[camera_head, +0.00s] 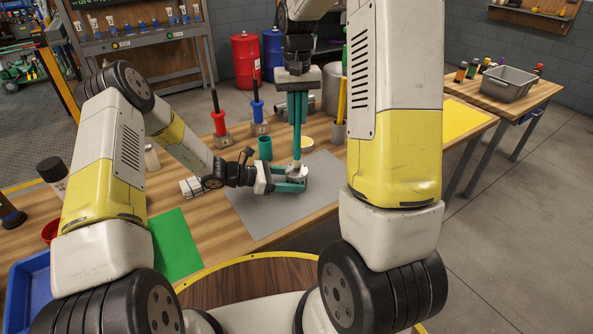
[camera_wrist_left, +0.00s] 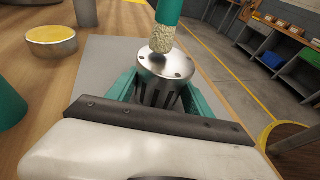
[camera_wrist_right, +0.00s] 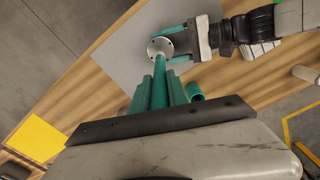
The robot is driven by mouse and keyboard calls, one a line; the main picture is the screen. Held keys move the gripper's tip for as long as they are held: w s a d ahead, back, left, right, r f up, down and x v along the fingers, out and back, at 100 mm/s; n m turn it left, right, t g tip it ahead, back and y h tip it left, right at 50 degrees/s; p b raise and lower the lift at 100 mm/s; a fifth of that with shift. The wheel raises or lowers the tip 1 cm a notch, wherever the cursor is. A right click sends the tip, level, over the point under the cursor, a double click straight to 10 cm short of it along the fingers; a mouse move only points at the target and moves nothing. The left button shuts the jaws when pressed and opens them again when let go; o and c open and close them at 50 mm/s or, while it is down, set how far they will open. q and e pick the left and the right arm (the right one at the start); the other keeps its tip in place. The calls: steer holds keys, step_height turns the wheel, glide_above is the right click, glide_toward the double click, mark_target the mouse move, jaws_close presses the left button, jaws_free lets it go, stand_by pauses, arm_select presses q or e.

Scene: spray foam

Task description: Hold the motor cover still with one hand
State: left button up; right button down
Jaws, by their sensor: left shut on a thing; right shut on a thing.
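The motor cover (camera_wrist_left: 165,68) is a silver round part with slots down its side and small holes in its top. It stands upright on a grey mat (camera_head: 250,205). My left gripper (camera_head: 288,181) is shut on its sides, with one teal finger on each side in the left wrist view. My right gripper (camera_head: 297,112) points down above the cover, shut on a teal-handled tool (camera_wrist_left: 168,12). The tool's rough cream tip (camera_wrist_left: 161,39) is at the cover's top; I cannot tell whether it touches. The cover's lower part is hidden by my left gripper.
A teal cup (camera_head: 265,148) and a yellow-topped tin (camera_wrist_left: 51,35) stand behind the mat. Red-handled (camera_head: 217,122) and blue-handled (camera_head: 258,112) tools stand in holders. A green sheet (camera_head: 175,245) lies left of the mat. The mat's front is clear.

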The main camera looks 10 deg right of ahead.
steer(key=shift+f, duration=0.35)
steer(key=shift+a, duration=0.1)
steer(key=shift+s+a, duration=0.4)
steer(key=shift+a, duration=0.35)
steer(key=shift+s, duration=0.1)
steer(key=shift+s+d, duration=0.15)
steer(key=shift+d, duration=0.45)
steer(key=shift+s+d, duration=0.15)
steer(key=shift+d, duration=0.45)
steer(key=shift+w, duration=0.1)
